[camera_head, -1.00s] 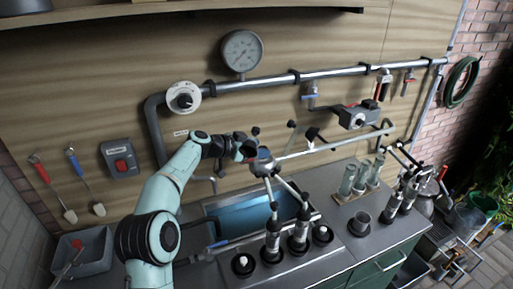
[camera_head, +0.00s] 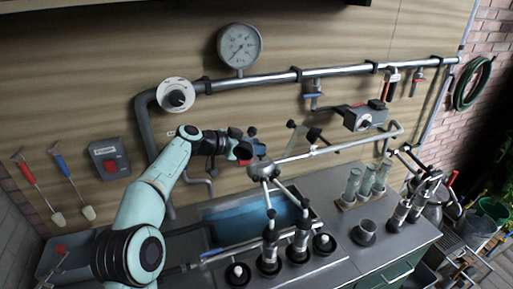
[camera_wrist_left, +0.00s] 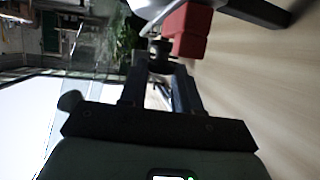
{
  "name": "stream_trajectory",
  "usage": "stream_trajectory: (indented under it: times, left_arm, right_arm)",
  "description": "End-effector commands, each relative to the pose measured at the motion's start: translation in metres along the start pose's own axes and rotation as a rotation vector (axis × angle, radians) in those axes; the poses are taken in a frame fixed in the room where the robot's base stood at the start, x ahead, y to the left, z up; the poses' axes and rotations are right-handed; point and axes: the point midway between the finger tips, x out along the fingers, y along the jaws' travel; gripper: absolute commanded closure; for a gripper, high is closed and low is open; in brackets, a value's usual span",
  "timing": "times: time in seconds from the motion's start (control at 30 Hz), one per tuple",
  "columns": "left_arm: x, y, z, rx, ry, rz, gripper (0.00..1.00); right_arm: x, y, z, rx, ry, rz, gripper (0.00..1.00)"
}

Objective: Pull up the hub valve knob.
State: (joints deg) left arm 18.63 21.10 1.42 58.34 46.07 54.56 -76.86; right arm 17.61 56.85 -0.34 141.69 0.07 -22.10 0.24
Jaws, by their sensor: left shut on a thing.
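The grey metal hub (camera_head: 262,170), with branching pipes, stands above the sink. My left gripper (camera_head: 243,150) is right beside the hub's upper left side. In the left wrist view my left gripper (camera_wrist_left: 160,65) is shut on a small dark piece (camera_wrist_left: 159,47) between its fingertips, which I take to be the hub valve knob. A red block (camera_wrist_left: 188,32) and a pale metal part (camera_wrist_left: 150,8) sit just beyond the fingertips. In the head view the gripper hides most of the knob. My right gripper is in neither view.
A pressure gauge (camera_head: 239,45) and a round white dial (camera_head: 176,95) are on the wall pipe behind. The blue-lined sink (camera_head: 235,222) lies below. Dark-collared fittings (camera_head: 269,258) stand at the front, and glass tubes (camera_head: 353,182) to the right.

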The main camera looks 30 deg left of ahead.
Motion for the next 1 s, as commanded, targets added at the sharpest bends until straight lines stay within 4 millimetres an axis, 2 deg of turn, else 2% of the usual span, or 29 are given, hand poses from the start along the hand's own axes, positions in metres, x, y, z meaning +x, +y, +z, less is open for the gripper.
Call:
stream_trajectory:
  times: [0.17, 0.2, 0.23, 0.27, 0.53, 0.67, 0.77, 1.0]
  left_arm:
    - [-0.001, -0.001, -0.006, 0.004, 0.009, -0.006, 1.0]
    - [-0.002, -0.001, -0.006, 0.004, 0.01, -0.007, 0.55]
    - [-0.002, -0.001, -0.006, 0.004, 0.01, -0.007, 0.45]
    - [-0.002, -0.001, -0.006, 0.004, 0.009, -0.007, 0.41]
    - [-0.001, -0.001, -0.004, 0.003, 0.006, -0.005, 0.41]
    - [-0.01, -0.001, -0.004, 0.003, 0.006, -0.006, 0.41]
    - [-0.026, -0.002, -0.002, 0.004, 0.006, -0.008, 0.41]
    - [-0.08, -0.002, -0.001, 0.003, 0.005, -0.01, 0.41]
  right_arm:
    - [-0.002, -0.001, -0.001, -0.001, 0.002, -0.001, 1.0]
    - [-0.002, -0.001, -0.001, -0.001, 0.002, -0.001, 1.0]
    - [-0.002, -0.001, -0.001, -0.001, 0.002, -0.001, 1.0]
    - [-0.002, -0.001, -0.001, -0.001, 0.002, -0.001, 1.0]
    - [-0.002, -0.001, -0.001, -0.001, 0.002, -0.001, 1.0]
    - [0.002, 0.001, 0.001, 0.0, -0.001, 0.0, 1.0]
    - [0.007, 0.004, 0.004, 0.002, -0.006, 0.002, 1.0]
    - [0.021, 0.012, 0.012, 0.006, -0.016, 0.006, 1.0]
